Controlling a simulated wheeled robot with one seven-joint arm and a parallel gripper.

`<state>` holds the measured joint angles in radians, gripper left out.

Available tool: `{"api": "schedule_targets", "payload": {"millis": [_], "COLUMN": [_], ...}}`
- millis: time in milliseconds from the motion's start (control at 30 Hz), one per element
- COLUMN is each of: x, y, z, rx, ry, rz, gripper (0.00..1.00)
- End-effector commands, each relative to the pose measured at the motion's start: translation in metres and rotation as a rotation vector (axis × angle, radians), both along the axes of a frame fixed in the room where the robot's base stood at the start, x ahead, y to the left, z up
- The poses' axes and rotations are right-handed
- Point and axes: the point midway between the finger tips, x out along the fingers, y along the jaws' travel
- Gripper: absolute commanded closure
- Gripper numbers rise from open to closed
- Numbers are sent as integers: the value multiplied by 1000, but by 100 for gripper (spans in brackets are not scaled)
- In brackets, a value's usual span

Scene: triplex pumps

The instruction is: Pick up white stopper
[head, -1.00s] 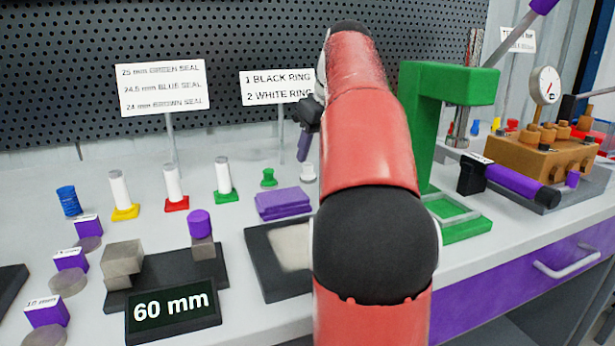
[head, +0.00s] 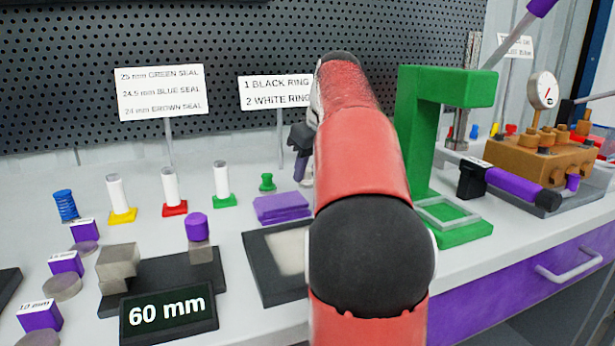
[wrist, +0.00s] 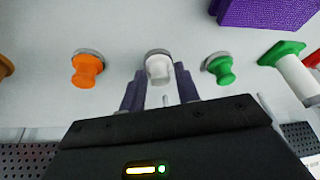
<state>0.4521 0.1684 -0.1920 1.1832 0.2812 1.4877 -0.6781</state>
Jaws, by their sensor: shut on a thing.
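The white stopper (wrist: 158,66) stands on the bench between my gripper's two purple fingers in the wrist view. My gripper (wrist: 159,76) is shut on its narrow upper part. In the head view my gripper (head: 301,168) is low at the bench, left of my red arm, and the arm hides most of the stopper. A green stopper (wrist: 220,69) stands to the right of the white one in the wrist view, and an orange stopper (wrist: 87,69) to the left.
A green press frame (head: 408,130) stands right of my arm. Sign posts and a pegboard (head: 80,75) are behind. White posts on coloured bases (head: 222,183) stand to the left.

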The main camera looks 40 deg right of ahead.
Motion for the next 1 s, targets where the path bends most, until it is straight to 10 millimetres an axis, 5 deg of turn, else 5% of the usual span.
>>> {"api": "schedule_targets", "payload": {"millis": [267,567,1000], "x": [0,1,0], "y": [0,-1,0], "z": [18,85,100], "rx": [-1,-3,0], "ry": [-2,-3,0], "rz": [1,-1,0], "gripper": [91,91,91]}}
